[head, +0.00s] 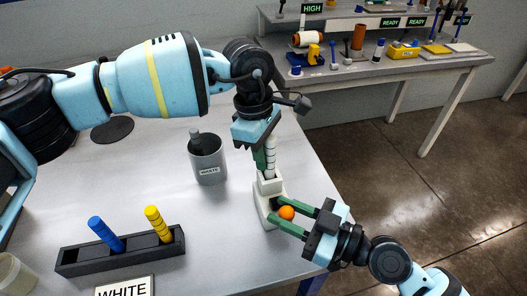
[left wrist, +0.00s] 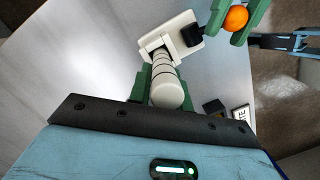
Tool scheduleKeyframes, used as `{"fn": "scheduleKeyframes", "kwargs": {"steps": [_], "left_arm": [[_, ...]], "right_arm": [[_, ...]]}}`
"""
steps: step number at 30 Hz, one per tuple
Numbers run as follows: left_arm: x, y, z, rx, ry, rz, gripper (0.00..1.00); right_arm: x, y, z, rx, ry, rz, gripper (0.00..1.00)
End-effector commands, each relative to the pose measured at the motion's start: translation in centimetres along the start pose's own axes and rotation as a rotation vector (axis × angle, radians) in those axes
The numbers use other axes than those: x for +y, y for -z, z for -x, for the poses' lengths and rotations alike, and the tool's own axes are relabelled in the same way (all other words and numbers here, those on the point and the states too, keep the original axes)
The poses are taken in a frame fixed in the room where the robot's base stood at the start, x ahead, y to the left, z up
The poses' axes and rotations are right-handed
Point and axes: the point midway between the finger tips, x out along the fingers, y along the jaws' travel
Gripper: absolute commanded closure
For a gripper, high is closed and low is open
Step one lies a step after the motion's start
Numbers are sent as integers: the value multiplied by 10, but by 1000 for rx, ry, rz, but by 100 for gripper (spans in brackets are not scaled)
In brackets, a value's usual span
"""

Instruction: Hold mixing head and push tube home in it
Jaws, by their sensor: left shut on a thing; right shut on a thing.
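The mixing head (head: 264,204) is a white block standing near the table's right edge, with a raised socket. It also shows in the left wrist view (left wrist: 183,36). The white, dark-banded tube (head: 270,155) stands almost upright over it. Its lower end is at the socket mouth; how deep it sits is hidden. The tube also shows in the left wrist view (left wrist: 169,92). My left gripper (head: 264,158) is shut on the tube from above. My right gripper (head: 288,213) is shut at the mixing head's side, its green fingers either side of an orange ball (head: 286,213).
A grey cup labelled WASTE (head: 209,162) stands left of the mixing head. A dark rack (head: 120,253) with a blue and a yellow tube is at front left, by a WHITE sign (head: 124,288). A second bench (head: 400,68) is at the back right.

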Motion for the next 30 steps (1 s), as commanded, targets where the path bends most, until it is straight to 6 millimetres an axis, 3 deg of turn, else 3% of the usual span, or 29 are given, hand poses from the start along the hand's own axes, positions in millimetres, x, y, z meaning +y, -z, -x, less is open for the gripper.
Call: {"fn": "scheduleKeyframes", "kwargs": {"steps": [9, 10, 15, 25, 30], "left_arm": [[0, 0, -3, -1, 0, 0, 100], [0, 0, -3, 0, 0, 0, 79], [0, 0, -3, 0, 0, 0, 59], [0, 0, 0, 1, -1, -1, 59], [1, 0, 20, 0, -3, 0, 59]], "right_arm": [[-1, -4, 0, -8, 3, -6, 85], [-1, -4, 0, -8, 3, -6, 85], [-1, -4, 0, -8, 3, -6, 85], [-1, -4, 0, -8, 3, -6, 85], [-1, -4, 0, -9, 3, -6, 85]]}}
